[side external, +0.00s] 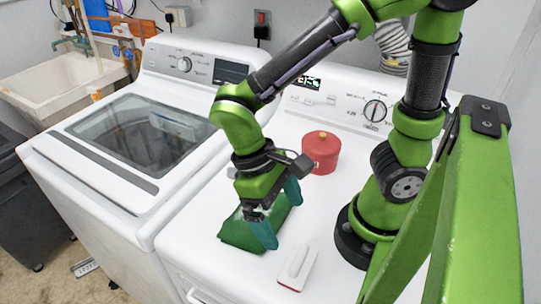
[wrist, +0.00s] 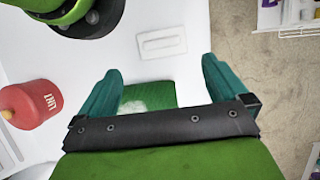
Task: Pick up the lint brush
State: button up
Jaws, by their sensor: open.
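The lint brush appears to be the small white oblong piece with a raised grip and a reddish edge (side external: 297,267). It lies flat on the white machine top near the front. In the wrist view it is the pale rectangle (wrist: 162,44) beyond my fingertips. My gripper (side external: 277,215) is open, with teal fingers spread and nothing held. It is above and around a dark green object (side external: 240,236), to the left of the brush in the side view. In the wrist view the green object, with a white patch (wrist: 135,105), shows between the fingers (wrist: 160,70).
A red lidded pot (side external: 321,153), lettered LINT in the wrist view (wrist: 30,107), stands toward the back. A washer with a glass lid (side external: 140,135) is at left. The machine top's front edge is close to the brush; the floor lies beyond.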

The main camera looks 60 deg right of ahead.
aim_at(298, 256)
jog(key=x, duration=1)
jog(key=shift+w+f, duration=0.1)
jog(key=shift+f, duration=0.4)
jog(key=shift+c, duration=0.2)
jog(key=c, duration=1.1)
jog(key=shift+o, duration=0.2)
notch_tip(298, 256, up, 10)
